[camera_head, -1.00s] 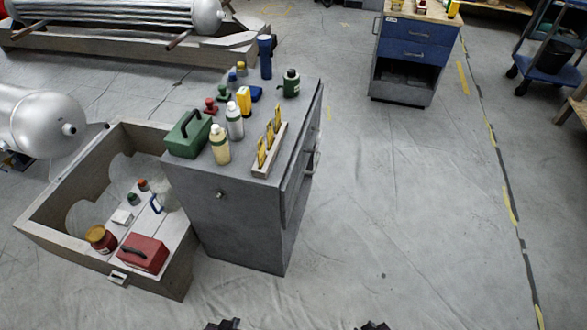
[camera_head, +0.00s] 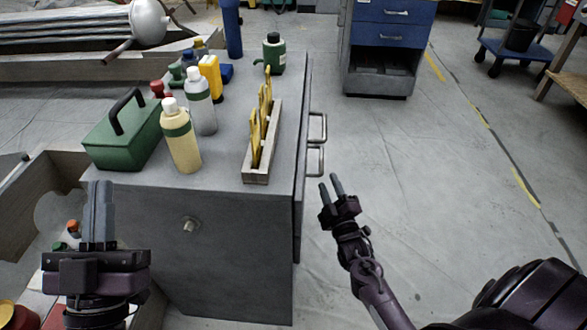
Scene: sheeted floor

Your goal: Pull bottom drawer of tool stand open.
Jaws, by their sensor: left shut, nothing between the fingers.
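A grey stand (camera_head: 228,240) with tools on top fills the middle. Its drawer side faces right and is seen edge-on. Two metal handles stick out there, an upper one (camera_head: 318,127) and a lower one (camera_head: 316,160). The lower part of that face is hidden. My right gripper (camera_head: 331,186) is just right of the stand, close to the lower handle in the picture, apart from it, empty, with a gap between its fingers. My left gripper (camera_head: 100,212) is shut and empty in front of the stand's left side.
On the stand are a green toolbox (camera_head: 122,138), bottles (camera_head: 181,140) and a wooden holder (camera_head: 262,150). A wooden crate (camera_head: 35,205) is at left. A blue-drawered cabinet (camera_head: 387,45) stands at the back. The floor (camera_head: 440,170) right of the stand is clear.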

